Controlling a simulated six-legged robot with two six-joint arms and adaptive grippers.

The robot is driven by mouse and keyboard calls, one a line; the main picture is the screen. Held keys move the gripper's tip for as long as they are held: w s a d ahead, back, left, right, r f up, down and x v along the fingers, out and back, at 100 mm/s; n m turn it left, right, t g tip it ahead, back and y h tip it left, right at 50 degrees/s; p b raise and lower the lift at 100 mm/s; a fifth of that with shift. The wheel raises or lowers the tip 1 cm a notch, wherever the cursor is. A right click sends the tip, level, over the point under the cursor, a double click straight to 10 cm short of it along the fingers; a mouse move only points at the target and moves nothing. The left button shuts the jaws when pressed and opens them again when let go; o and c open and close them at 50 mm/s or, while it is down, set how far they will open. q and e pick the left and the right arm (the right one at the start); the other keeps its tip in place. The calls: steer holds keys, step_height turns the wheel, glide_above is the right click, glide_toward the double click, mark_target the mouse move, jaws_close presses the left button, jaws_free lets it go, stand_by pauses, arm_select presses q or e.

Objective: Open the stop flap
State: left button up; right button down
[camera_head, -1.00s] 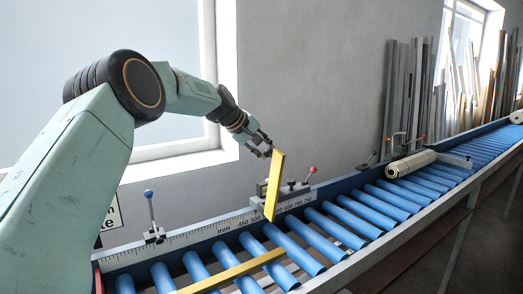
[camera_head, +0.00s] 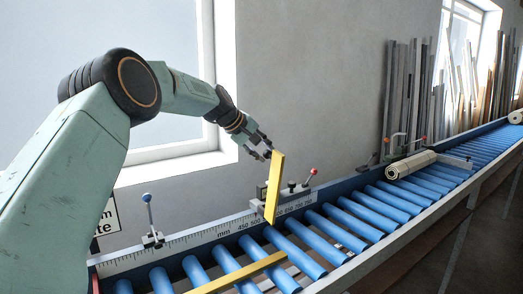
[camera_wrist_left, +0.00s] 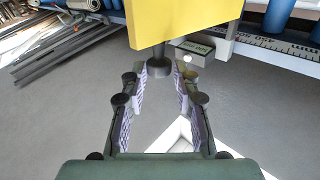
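The stop flap is a yellow plate (camera_head: 273,187) standing upright across the near part of the roller conveyor, at the measuring rail. It also fills the top of the left wrist view (camera_wrist_left: 185,22). A dark round post with a knob-like end (camera_wrist_left: 159,66) shows below the plate there. My left gripper (camera_head: 265,152) is beside the plate's upper end, on its left. In the left wrist view its two fingers (camera_wrist_left: 161,85) stand apart with the post beyond and between their tips. Nothing is held, and I see no clear contact. My right gripper is not in view.
Blue rollers (camera_head: 295,245) run to the far right. A yellow bar (camera_head: 240,274) lies across the near rollers. A blue-knobbed lever (camera_head: 149,215) and a red-knobbed lever (camera_head: 309,178) stand on the rail (camera_head: 185,243). A cream roll (camera_head: 410,164) lies farther along.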

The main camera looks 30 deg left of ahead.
arm_select(q)
steer(key=o, duration=0.3)
steer(key=shift+r, duration=0.15)
steer(key=v, duration=1.2)
stand_by(0.5)
